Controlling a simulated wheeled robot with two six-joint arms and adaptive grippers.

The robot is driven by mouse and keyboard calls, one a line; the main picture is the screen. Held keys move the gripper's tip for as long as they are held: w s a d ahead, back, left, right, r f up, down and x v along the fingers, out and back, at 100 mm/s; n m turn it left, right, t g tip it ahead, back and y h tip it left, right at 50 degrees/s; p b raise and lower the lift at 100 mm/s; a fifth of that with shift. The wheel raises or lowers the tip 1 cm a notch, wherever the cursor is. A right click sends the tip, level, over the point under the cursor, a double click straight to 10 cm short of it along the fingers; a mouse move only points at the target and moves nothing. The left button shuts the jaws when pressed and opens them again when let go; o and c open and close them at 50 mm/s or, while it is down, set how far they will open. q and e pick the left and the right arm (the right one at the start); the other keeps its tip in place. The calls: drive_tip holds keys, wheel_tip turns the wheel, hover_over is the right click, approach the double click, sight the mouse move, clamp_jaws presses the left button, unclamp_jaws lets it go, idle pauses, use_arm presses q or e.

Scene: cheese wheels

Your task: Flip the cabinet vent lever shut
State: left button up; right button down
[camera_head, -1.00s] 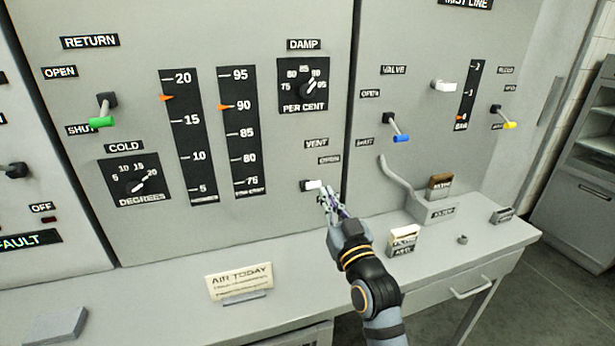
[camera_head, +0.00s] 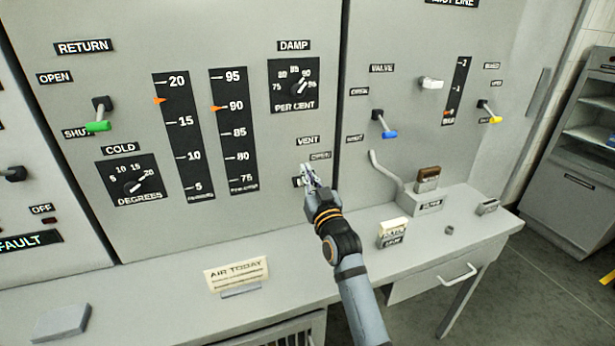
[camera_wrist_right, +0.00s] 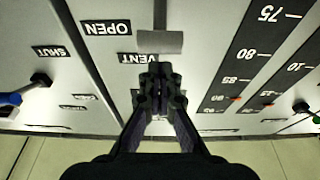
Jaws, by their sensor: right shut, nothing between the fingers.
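The vent lever (camera_wrist_right: 160,42) is a pale grey bar on a stem on the cabinet front, seen upside down in the wrist view. The VENT label (camera_head: 308,140) and an OPEN label (camera_head: 320,156) sit above it in the head view. My right gripper (camera_head: 309,172) is shut and empty, at the panel just below these labels, and hides most of the lever in the head view. In the wrist view its closed fingertips (camera_wrist_right: 160,72) are close to the lever bar; I cannot tell whether they touch. My left gripper is not in view.
A green-tipped RETURN lever (camera_head: 98,126) is at left, and a blue-tipped VALVE lever (camera_head: 384,130) at right. Below runs a grey counter (camera_head: 170,272) with an AIR TODAY card (camera_head: 236,272), a small white-topped block (camera_head: 393,232) and a bent pipe (camera_head: 388,170).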

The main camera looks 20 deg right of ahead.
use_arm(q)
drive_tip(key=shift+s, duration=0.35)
use_arm(e)
drive_tip(key=shift+s+f, duration=0.15)
drive_tip(key=shift+f, duration=0.7)
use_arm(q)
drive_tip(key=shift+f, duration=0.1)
